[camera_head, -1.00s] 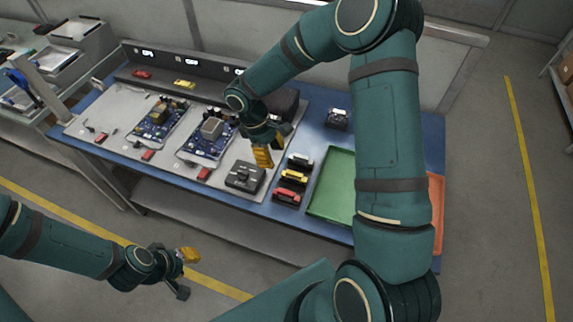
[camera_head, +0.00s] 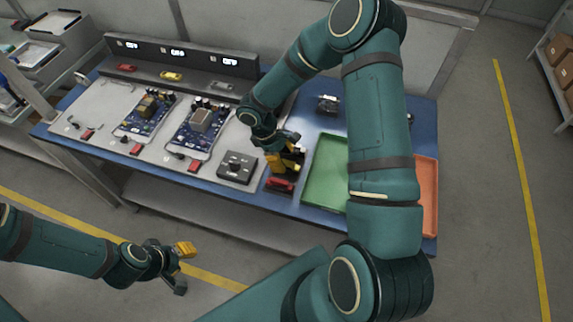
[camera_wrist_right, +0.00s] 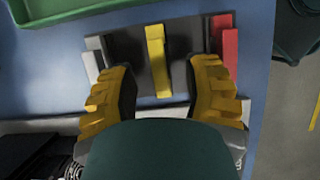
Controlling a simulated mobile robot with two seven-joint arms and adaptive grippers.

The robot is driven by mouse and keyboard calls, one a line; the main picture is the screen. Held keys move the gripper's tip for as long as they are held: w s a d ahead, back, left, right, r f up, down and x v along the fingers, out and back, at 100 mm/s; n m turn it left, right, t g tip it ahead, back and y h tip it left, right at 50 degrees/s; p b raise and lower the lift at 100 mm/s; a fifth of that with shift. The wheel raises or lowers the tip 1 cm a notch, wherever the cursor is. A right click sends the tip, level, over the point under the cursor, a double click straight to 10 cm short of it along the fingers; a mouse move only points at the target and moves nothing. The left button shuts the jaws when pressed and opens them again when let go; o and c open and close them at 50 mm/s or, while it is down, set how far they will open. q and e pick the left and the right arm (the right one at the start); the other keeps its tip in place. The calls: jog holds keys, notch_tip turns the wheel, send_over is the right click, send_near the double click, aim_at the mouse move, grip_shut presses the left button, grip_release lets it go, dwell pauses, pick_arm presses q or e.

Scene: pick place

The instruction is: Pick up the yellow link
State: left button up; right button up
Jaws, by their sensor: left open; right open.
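The yellow link (camera_wrist_right: 156,62) is a narrow bar in a dark holder in the right wrist view. It lies between the two yellow fingers of my right gripper (camera_wrist_right: 162,90), with a gap on each side. In the head view my open right gripper (camera_head: 285,162) is over the row of links and mostly hides the yellow one. The red link (camera_head: 280,185) shows at the near end of that row. My left gripper (camera_head: 182,266) is open and empty, off the table's front edge.
A white link (camera_wrist_right: 92,62) and the red link flank the yellow one. A green tray (camera_head: 322,185) and an orange tray (camera_head: 428,200) stand to the right. A black box (camera_head: 237,167) and circuit boards (camera_head: 198,125) lie to the left.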

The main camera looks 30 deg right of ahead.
aim_at(286, 162)
jog(key=shift+x, duration=1.4)
jog(key=shift+c, duration=0.5)
grip_shut()
notch_tip(286, 162, up, 10)
jog(key=shift+r+p, duration=0.1)
jog(key=shift+p, duration=0.6)
jog(key=shift+r+p, duration=1.15)
jog(key=shift+r, duration=0.55)
